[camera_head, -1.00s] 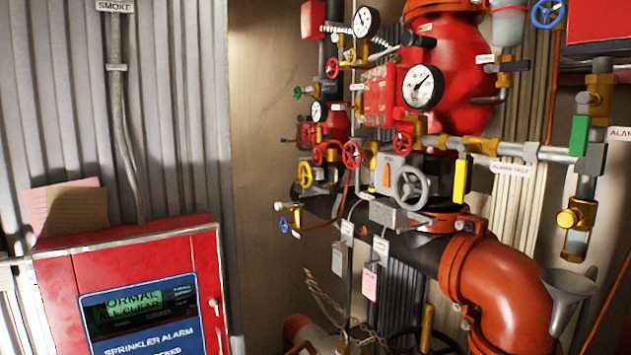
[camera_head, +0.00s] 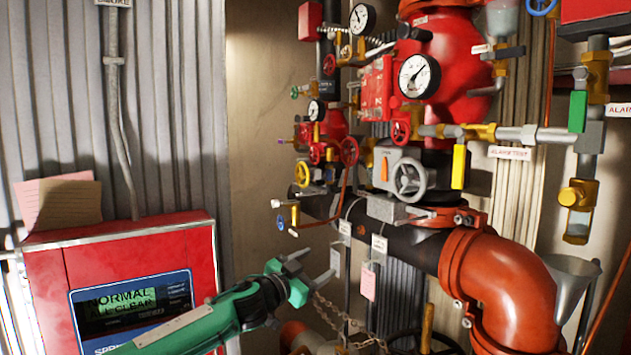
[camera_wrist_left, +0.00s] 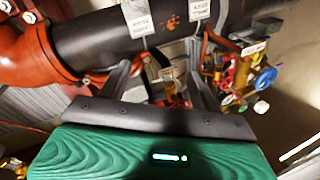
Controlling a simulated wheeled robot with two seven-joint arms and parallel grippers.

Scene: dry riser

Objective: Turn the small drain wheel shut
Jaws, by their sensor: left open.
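Several handwheels sit on the riser valves, and I cannot read a label that marks the drain wheel. A small blue wheel (camera_head: 281,222) is on a brass valve (camera_head: 294,213) at the left end of the black pipe; a blue wheel also shows at right in the left wrist view (camera_wrist_left: 265,77). A larger grey wheel (camera_head: 409,180) faces me above the pipe, with small red wheels (camera_head: 349,151) to its left. My left gripper (camera_head: 312,268) is open and empty, below and slightly right of the small blue wheel, apart from it. My right gripper is out of view.
A black pipe (camera_head: 410,245) runs into an orange elbow (camera_head: 505,285). Hanging tags (camera_head: 369,283) and a chain (camera_head: 325,310) are close to my left gripper. A red alarm panel (camera_head: 140,252) stands at left. The beige wall between panel and valves is clear.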

